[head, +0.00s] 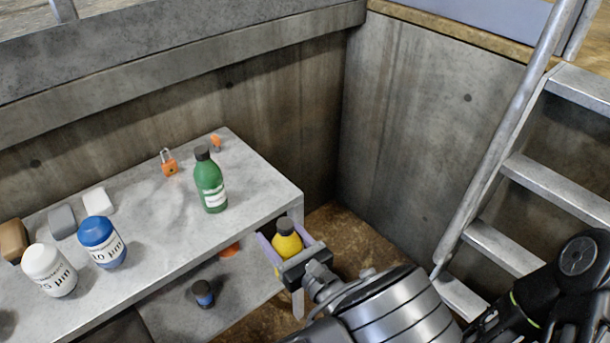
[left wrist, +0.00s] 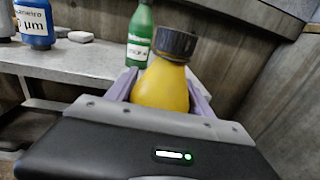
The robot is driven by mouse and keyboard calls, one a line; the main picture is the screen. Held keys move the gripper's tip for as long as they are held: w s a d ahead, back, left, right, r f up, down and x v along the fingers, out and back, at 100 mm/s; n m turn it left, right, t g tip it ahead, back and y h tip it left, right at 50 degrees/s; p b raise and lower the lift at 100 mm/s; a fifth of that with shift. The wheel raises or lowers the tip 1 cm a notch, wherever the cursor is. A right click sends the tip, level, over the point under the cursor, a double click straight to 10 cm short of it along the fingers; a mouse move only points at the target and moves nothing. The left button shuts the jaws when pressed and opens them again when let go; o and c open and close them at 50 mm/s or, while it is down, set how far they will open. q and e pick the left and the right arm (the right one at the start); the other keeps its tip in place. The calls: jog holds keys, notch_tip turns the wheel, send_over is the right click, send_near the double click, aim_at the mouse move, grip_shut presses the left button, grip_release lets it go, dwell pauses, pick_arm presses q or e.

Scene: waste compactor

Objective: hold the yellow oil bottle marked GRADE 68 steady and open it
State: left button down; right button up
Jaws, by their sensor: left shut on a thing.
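The yellow oil bottle (head: 287,242) is between the fingers of my left gripper (head: 288,248), just off the right end of the bench. The gripper is shut on its body, with a pale purple finger on each side. In the left wrist view the bottle (left wrist: 163,87) looks roughly upright, slightly tilted, and its dark ridged cap (left wrist: 176,43) is on the neck. The GRADE 68 marking is not visible, and the lower body is hidden behind the gripper housing. My right gripper is not in view.
On the concrete bench (head: 150,235) stand a green bottle (head: 210,182), an orange padlock (head: 169,163), a blue container (head: 102,243) and a white container (head: 48,270). A small dark-and-blue item (head: 203,294) lies on the lower shelf. A metal ladder (head: 515,170) stands at the right.

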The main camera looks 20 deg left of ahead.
pick_arm(q)
jog(key=w+d+f+m+t+h, duration=0.2)
jog(key=d+m+t+h, duration=0.4)
jog(key=d, duration=0.9)
jog(key=m+h, duration=0.2)
jog(key=h, duration=0.2)
jog(key=shift+d+h, duration=0.2)
jog(key=shift+h, duration=0.1)
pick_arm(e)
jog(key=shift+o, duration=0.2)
